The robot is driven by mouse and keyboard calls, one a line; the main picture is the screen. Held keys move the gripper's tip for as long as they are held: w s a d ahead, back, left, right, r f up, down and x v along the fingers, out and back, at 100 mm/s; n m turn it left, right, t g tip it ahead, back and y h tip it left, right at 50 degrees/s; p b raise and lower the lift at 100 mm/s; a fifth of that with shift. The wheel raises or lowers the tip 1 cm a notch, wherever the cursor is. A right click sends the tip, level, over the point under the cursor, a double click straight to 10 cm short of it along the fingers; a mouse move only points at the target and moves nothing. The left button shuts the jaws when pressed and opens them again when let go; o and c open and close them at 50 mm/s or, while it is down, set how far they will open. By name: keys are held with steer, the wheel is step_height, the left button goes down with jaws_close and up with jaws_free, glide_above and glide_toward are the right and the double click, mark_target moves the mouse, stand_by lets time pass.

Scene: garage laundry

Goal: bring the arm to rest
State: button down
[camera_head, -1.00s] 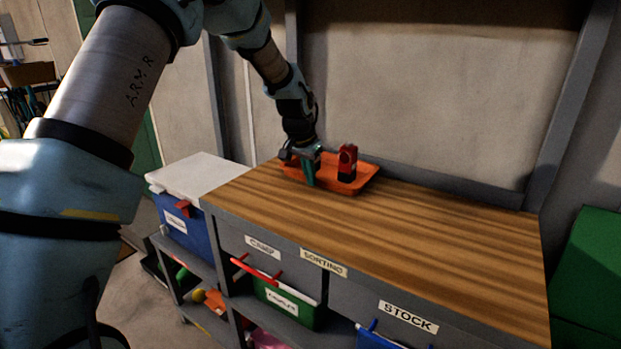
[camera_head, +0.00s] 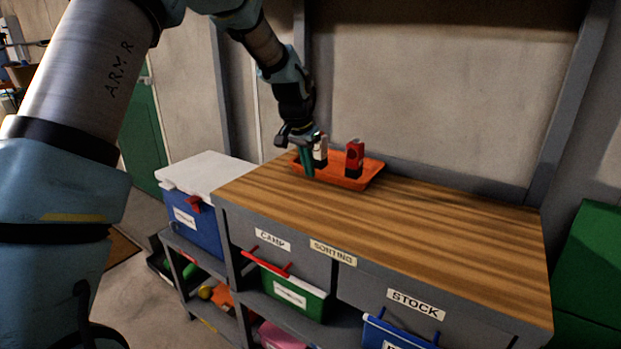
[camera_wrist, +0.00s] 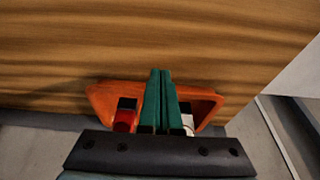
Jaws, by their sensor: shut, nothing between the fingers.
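My gripper (camera_head: 308,172) hangs pointing down at the near left edge of an orange tray (camera_head: 372,178) on the wooden worktop. Its green fingers are together and empty, as the wrist view (camera_wrist: 160,74) also shows. A red item with a dark base (camera_head: 355,158) stands upright in the tray, to the right of my gripper. A white item with a dark base (camera_head: 321,150) stands just behind the fingers and is partly hidden. In the wrist view the tray (camera_wrist: 100,92) lies below the fingers, with the red item (camera_wrist: 124,120) left of them and the white item (camera_wrist: 188,124) right of them.
The wooden worktop (camera_head: 430,225) is clear right of the tray. A blue box with a white lid (camera_head: 192,218) stands at its left end. Below are a green bin (camera_head: 290,291) and a blue bin (camera_head: 385,337). A wall (camera_head: 430,95) rises behind, and a green cabinet (camera_head: 590,265) stands at right.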

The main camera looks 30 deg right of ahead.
steer(key=w+b+v, duration=0.1)
steer(key=v, duration=0.5)
steer(key=s+a+f+n+y, duration=0.1)
steer(key=a+f+n, duration=0.15)
steer(key=a, duration=0.95)
steer(key=s+a+f+n+y, duration=0.1)
steer(key=a+n, duration=0.2)
steer(key=a, duration=0.8)
steer(key=s+a+f+n, duration=0.2)
steer(key=s+a, duration=0.3)
steer(key=a, duration=0.3)
steer(key=s+a+f+n, duration=0.2)
steer(key=s+a+n, duration=0.1)
steer(key=s+a, duration=0.3)
steer(key=a, duration=0.2)
steer(key=shift+s+a+y, duration=0.25)
steer(key=shift+a+y, duration=0.1)
steer(key=shift+y, duration=0.05)
steer(key=c, duration=1.6)
jaws_free()
steer(key=shift+n, duration=0.25)
